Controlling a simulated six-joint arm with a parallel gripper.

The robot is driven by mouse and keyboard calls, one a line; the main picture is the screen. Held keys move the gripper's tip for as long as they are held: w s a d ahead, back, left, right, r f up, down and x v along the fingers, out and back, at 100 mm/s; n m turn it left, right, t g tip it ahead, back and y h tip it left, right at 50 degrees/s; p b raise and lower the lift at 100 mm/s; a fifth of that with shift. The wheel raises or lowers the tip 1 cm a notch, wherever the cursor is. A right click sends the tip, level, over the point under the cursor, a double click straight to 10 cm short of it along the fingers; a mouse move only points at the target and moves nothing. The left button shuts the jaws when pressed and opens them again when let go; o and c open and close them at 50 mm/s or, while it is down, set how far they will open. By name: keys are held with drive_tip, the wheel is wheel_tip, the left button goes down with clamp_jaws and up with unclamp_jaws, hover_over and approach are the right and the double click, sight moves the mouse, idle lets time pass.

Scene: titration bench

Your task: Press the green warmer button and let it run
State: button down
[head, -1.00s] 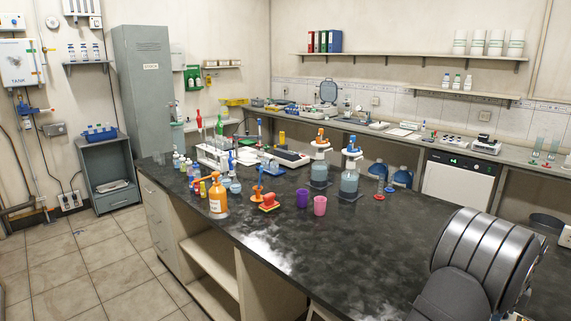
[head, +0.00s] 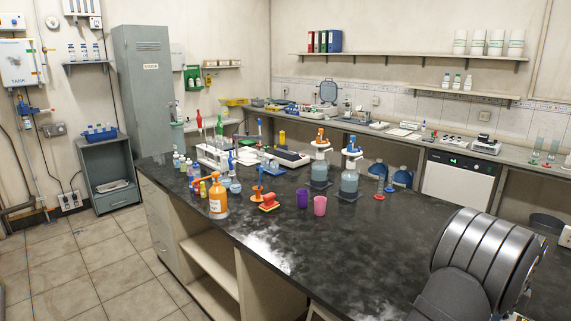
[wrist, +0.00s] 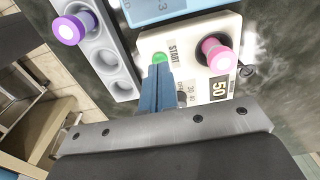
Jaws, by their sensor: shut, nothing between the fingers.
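In the wrist view, the green button (wrist: 159,58) sits on the white warmer (wrist: 196,90), beside the word START. My gripper (wrist: 160,70) has its blue fingers shut together and empty. The tips are right at the near edge of the button and cover part of it; I cannot tell whether they touch or press it. A pink-capped tube (wrist: 217,55) stands in the warmer, right of the button, above a label reading 50. A dark knob beside the fingers is partly hidden. In the head view the warmer and gripper do not show.
A grey rack (wrist: 112,62) with a purple-capped tube (wrist: 72,29) and empty holes lies left of the warmer. A blue device (wrist: 165,9) is just beyond it. In the head view, bottles and cups stand on the dark bench (head: 300,255), whose front middle is clear.

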drive_tip(key=shift+f, duration=0.8)
wheel_tip(320, 180, up, 8)
drive_tip(key=shift+f, duration=0.25)
idle(0.7)
